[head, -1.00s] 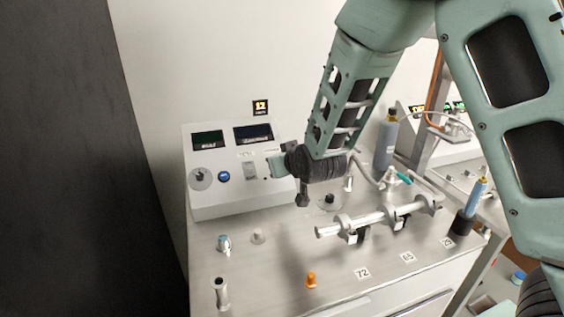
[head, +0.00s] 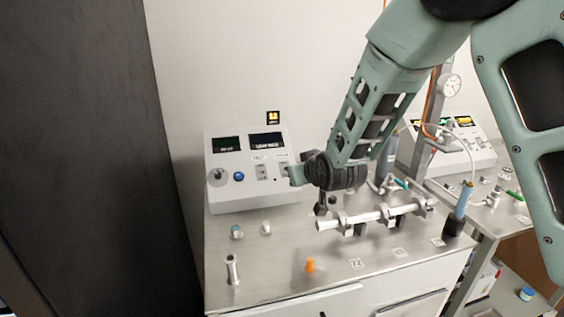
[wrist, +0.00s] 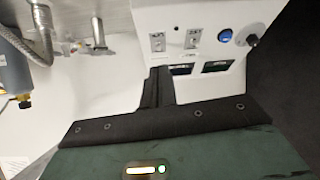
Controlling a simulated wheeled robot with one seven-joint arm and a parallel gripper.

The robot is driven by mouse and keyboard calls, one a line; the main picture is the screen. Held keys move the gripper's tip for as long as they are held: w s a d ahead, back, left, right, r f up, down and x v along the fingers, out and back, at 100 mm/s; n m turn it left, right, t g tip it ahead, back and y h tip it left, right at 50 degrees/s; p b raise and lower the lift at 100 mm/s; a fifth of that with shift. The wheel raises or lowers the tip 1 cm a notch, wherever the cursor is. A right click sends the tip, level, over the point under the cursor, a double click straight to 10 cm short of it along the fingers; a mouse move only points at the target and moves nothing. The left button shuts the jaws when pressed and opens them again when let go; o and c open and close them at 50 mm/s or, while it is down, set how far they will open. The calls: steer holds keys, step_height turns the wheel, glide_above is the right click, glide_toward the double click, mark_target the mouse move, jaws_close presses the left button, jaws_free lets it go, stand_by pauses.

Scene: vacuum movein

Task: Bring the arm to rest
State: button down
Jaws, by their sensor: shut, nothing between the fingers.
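My arm (head: 370,105) reaches down from the upper right in the head view, bent, with its wrist (head: 335,172) in front of the right edge of a white console (head: 250,187). My gripper shows in the wrist view as dark fingers (wrist: 158,88) close together above its green body, with nothing between them. The console's screens, blue button (wrist: 225,35) and switches lie beyond the fingers there, upside down. From the head, the fingertips are hard to make out against the dark wrist parts. I cannot tell whether the gripper touches the console.
A metal tube in clamps (head: 375,216) lies on the bench (head: 285,285) below the wrist. A grey bottle (head: 388,158) stands behind it, a blue-topped cylinder (head: 460,208) to its right. An orange peg (head: 309,265) and small fittings stand in front. A dark panel (head: 165,150) borders the left.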

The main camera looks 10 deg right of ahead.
steer(key=s+a+n+g+y, duration=0.15)
steer(key=s+a+g, duration=0.3)
steer(key=s, duration=0.65)
steer(key=s+a+n+g+y, duration=0.1)
steer(key=s+a+n+g, duration=0.15)
steer(key=s+a, duration=0.6)
steer(key=s+d+g+h, duration=0.1)
steer(key=s+d+g, duration=0.1)
steer(key=s, duration=0.7)
steer(key=s+d+n+g+h, duration=0.1)
steer(key=s+d+g, duration=0.2)
steer(key=s, duration=0.7)
steer(key=shift+d+r+n, duration=0.2)
steer(key=shift+d+n, duration=0.1)
steer(key=shift+d, duration=0.25)
steer(key=shift+h, duration=0.25)
